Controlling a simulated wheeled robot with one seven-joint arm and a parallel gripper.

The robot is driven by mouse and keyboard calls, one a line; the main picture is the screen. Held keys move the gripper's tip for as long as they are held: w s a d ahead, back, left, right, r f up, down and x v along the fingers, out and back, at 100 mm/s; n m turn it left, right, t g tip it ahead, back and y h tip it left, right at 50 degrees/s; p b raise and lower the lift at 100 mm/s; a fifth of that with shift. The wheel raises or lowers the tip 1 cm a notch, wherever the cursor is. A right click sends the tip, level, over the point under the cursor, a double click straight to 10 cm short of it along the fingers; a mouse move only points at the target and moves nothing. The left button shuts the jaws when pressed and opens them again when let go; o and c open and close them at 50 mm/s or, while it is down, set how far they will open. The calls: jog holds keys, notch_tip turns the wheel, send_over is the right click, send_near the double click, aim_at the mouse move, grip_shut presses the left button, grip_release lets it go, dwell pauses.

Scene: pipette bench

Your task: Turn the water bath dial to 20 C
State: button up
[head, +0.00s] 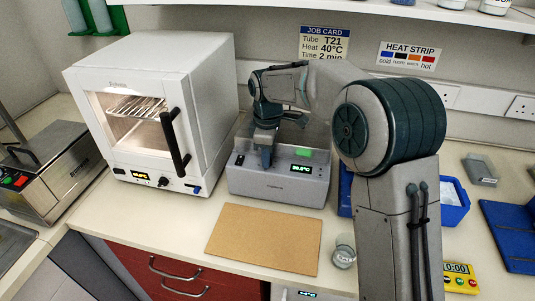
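A grey box-shaped bench unit (277,187) stands in the middle of the bench, with a small lit display on its front and a green patch on top. No label that I can read names the water bath, and I cannot make out a dial on this unit. My gripper (266,158) points down at the top of the grey unit, left of the green patch. The fingers are small and dark here, so their gap and any contact are unclear. My arm reaches in from the right and covers part of the bench.
A white oven (205,75) with a dark handle stands left of the unit. A steel device (50,175) with red and green buttons is at far left. A brown board (263,238) lies in front. A glass beaker (343,253), blue tray (452,205) and yellow timer (459,278) are to the right.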

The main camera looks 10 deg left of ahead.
jog(key=o, duration=0.4)
jog(key=shift+r, duration=0.1)
jog(key=shift+r, duration=0.1)
jog(key=shift+w+r+p, duration=0.1)
jog(key=shift+r+p, duration=0.7)
jog(key=shift+r, duration=0.05)
jog(key=r+p, duration=0.4)
jog(key=r, duration=0.2)
jog(key=shift+s+p, duration=0.2)
jog(key=shift+p, duration=0.15)
